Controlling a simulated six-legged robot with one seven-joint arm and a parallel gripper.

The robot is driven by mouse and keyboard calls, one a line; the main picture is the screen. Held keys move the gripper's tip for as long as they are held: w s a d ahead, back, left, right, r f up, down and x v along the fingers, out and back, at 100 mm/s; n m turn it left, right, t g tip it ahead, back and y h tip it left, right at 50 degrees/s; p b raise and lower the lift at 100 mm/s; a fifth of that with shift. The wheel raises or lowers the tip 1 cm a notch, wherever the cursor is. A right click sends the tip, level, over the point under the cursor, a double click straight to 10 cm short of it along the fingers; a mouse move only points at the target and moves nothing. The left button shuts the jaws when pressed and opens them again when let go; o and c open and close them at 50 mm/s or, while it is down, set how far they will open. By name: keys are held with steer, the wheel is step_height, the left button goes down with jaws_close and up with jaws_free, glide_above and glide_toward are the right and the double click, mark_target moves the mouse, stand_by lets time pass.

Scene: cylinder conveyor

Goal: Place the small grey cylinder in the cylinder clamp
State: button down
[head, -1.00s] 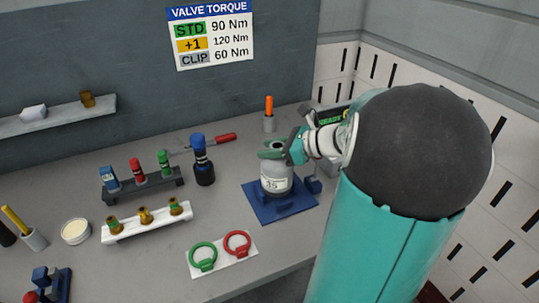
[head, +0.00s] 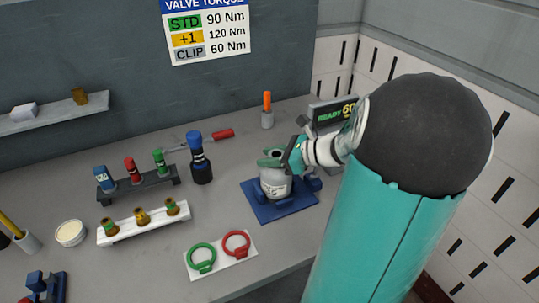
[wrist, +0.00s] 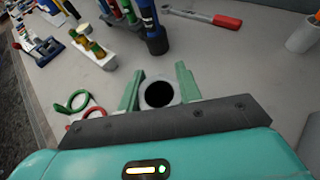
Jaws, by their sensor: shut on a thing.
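The small grey cylinder (head: 274,184) stands upright at the blue cylinder clamp (head: 262,211), on its blue base plate. My gripper (head: 272,160) is shut on the cylinder near its top. In the wrist view my gripper (wrist: 159,88) has one green finger on each side of the cylinder's round dark opening (wrist: 159,95). The cylinder's lower part is partly hidden by the clamp, and I cannot tell whether it rests fully on the base.
A display reading READY 60 (head: 333,113) stands behind my wrist. Green and red rings (head: 219,252) lie on a white plate in front. Valve racks (head: 145,219) stand further left.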

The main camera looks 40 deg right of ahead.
steer(key=c, duration=1)
jaws_free()
steer(key=shift+o, duration=0.2)
steer(key=shift+s+d+r, duration=0.1)
steer(key=shift+s+r, duration=0.05)
steer(key=v, duration=1.1)
steer(key=shift+s, duration=0.3)
steer(key=shift+r, duration=0.1)
